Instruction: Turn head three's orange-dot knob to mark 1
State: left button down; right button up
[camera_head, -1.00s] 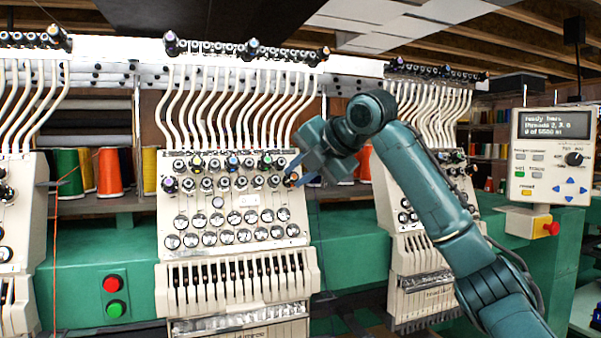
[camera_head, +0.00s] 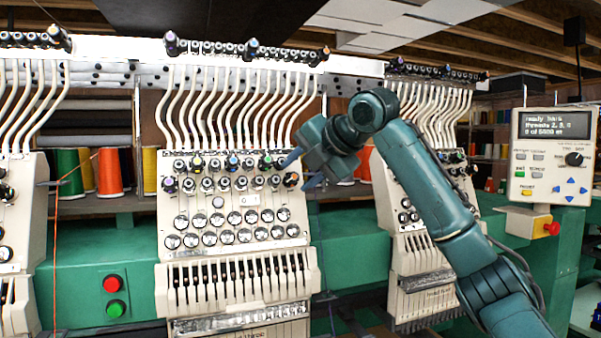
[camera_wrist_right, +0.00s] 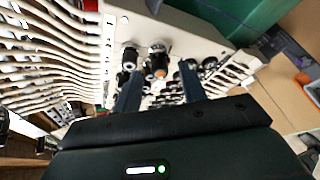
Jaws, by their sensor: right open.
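The orange-dot knob (camera_head: 291,180) is at the right end of the lower knob row on the middle sewing head (camera_head: 233,204). It is dark, with an orange cap that shows in the wrist view (camera_wrist_right: 157,66). My right gripper (camera_head: 301,171) is open and empty, just right of the knob. In the wrist view, the right gripper's two fingers (camera_wrist_right: 161,77) point toward the knob, which appears between their tips with a gap. I cannot read the knob's marks or its setting. My left gripper is not in view.
Other knobs, including a green-dot one (camera_head: 267,161), crowd close by. White thread tubes (camera_head: 240,105) rise above. Another sewing head (camera_head: 412,225) stands to the right behind my arm. A control panel (camera_head: 552,157) is at far right.

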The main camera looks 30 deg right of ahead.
pick_arm(q)
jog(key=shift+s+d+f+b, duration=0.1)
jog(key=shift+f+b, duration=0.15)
jog(key=shift+b, duration=0.4)
pick_arm(e)
jog(key=v, duration=1.3)
jog(key=shift+w, duration=0.1)
jog(key=shift+f, duration=0.1)
